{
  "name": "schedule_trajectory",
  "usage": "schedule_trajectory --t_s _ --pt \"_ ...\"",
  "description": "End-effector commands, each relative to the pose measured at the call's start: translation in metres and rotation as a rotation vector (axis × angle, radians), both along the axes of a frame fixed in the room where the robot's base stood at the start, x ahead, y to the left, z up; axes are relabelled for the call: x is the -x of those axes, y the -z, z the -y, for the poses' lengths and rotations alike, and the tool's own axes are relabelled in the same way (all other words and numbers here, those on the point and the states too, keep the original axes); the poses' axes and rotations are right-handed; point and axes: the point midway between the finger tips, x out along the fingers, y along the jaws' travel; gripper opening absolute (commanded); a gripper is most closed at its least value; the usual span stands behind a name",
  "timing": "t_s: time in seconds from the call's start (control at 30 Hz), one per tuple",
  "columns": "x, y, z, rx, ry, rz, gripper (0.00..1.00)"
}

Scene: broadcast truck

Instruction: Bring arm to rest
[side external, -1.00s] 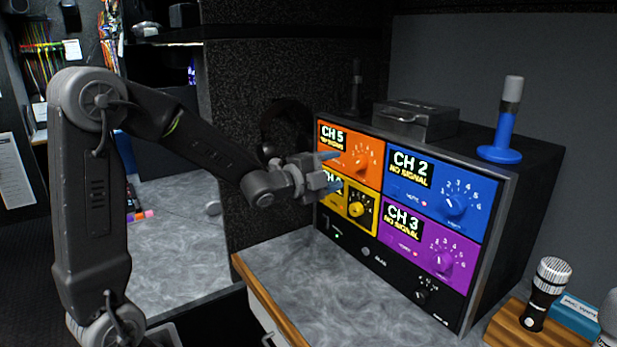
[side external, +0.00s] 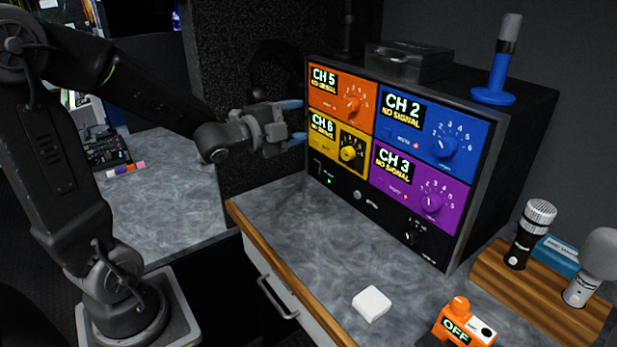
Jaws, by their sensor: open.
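My gripper (side external: 294,121) is open and empty, with its two blue fingertips apart. It is held in the air left of the monitor box (side external: 533,131), level with the orange and yellow panels. It appears clear of the panels, though the exact distance is hard to judge. The orange panel (side external: 366,87) reads CH 5, the yellow panel (side external: 324,143) CH 6, the blue panel (side external: 475,137) CH 2 and the purple panel (side external: 451,215) CH 3. Each shows NO SIGNAL and has a round knob.
A white block (side external: 371,303) and an orange OFF device (side external: 463,322) lie on the grey counter (side external: 290,230). Microphones stand in a wooden holder (side external: 548,290) at right. A dark case (side external: 408,62) and a blue-based stand (side external: 493,96) sit atop the box. The counter's middle is clear.

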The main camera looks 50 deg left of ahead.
Motion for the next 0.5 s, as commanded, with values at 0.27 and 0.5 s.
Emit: schedule_trajectory --t_s 0.27,0.5 --pt "0.016 -0.002 0.013 0.262 -0.16 -0.169 0.61" --pt "0.068 0.01 0.045 0.688 -0.389 -0.417 0.61"
